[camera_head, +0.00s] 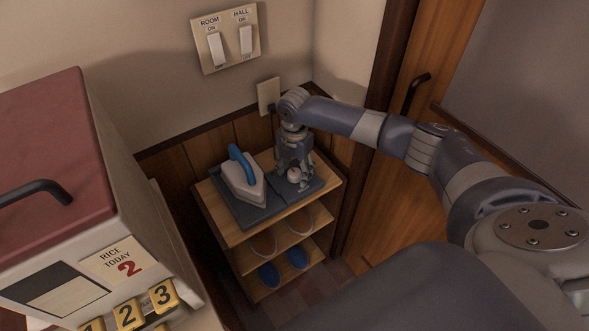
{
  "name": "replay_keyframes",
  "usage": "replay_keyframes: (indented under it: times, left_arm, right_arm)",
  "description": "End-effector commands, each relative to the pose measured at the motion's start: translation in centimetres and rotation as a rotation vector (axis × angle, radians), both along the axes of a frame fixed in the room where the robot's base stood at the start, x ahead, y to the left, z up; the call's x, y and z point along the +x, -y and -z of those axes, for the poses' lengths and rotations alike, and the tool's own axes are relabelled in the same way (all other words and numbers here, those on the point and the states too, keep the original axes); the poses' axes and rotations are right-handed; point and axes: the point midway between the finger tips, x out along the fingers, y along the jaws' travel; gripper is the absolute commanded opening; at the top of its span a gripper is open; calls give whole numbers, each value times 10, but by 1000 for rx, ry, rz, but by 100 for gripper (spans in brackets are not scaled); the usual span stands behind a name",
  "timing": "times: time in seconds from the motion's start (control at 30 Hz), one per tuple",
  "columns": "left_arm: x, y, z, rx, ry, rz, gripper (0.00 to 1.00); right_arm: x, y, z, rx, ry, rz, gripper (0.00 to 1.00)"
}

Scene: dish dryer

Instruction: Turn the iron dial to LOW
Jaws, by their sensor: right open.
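The iron (243,181), white with a blue handle, sits on the left part of a dark base (228,204) on top of a small wooden shelf. A small round pale knob (295,174), which looks like the dial, is on the right part of this base. My right gripper (295,179) points down over the knob with its jaws open, the fingers close around it. Whether they touch it I cannot tell. The dial's markings are too small or hidden to read. My left gripper is not in view.
The shelf (236,239) holds shoes on its lower levels. A wall plate with ROOM and HALL switches (230,40) is above, with a socket (268,94) below. A red-topped rice dispenser (55,150) fills the left. A wooden door (395,170) is at right.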

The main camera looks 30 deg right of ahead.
Motion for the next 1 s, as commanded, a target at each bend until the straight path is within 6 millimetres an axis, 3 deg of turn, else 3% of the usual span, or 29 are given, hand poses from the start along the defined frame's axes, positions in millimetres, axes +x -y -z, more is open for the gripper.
replay_keyframes:
  times: [0.07, 0.2, 0.27, 0.67, 1.0]
  left_arm:
    - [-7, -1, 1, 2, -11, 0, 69]
    - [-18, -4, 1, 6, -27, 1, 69]
    - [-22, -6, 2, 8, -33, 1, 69]
    - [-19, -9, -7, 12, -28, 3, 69]
    - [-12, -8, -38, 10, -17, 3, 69]
  right_arm:
    - [0, 0, 0, 0, 0, 0, 52]
    - [0, 0, 0, 1, 0, 0, 20]
    - [0, 0, 0, 1, 0, 0, 10]
    - [-1, 0, -2, 2, -3, 48, 10]
    - [-1, -2, -5, 3, -5, 282, 10]
